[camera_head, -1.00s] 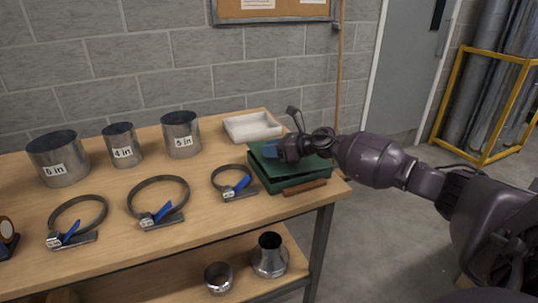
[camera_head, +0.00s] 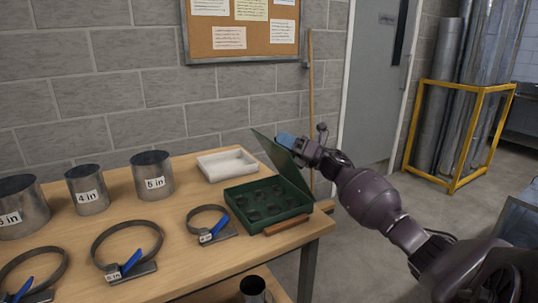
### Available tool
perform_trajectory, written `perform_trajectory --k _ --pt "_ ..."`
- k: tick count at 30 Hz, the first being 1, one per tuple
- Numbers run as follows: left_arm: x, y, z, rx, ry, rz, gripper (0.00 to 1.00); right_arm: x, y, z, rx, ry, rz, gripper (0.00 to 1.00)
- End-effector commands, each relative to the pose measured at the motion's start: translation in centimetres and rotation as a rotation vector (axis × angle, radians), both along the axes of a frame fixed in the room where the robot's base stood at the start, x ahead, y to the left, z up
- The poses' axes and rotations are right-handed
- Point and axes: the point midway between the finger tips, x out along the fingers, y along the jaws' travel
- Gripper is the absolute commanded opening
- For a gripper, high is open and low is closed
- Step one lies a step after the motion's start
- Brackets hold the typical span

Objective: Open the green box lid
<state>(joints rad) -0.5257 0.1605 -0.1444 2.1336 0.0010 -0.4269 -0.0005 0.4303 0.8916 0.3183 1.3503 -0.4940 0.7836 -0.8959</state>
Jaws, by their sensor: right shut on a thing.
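The green box (camera_head: 238,192) stands at the right end of the wooden table, with several round dark recesses showing inside it. Its green lid (camera_head: 272,151) is raised and tilted up along the box's right side. My right gripper (camera_head: 290,141), with blue fingertips, is shut on the lid near its upper edge. My right arm comes in from the lower right. The left gripper is not in the picture.
A white tray (camera_head: 228,163) sits behind the box. A small clamp ring with a blue lever (camera_head: 218,226) lies left of it. A brown wooden strip (camera_head: 286,225) lies at the box's front. Labelled metal cylinders (camera_head: 152,176) stand on the left.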

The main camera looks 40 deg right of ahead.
Motion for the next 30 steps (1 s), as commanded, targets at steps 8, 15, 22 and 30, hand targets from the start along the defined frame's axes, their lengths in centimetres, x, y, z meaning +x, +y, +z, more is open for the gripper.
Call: perform_trajectory --k 8,15,22,30 --pt "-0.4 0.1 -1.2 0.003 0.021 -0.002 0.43 -1.0 -4.5 0.4 0.258 -0.058 -0.001 0.00" --pt "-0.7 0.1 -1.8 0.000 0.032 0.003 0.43 -1.8 -7.9 0.3 0.457 -0.107 -0.001 0.00" --pt "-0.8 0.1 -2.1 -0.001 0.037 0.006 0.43 -2.4 -10.3 -0.1 0.594 -0.141 0.000 0.00" --pt "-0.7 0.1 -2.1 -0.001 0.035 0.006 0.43 -2.8 -11.7 -0.5 0.677 -0.161 0.001 0.00"
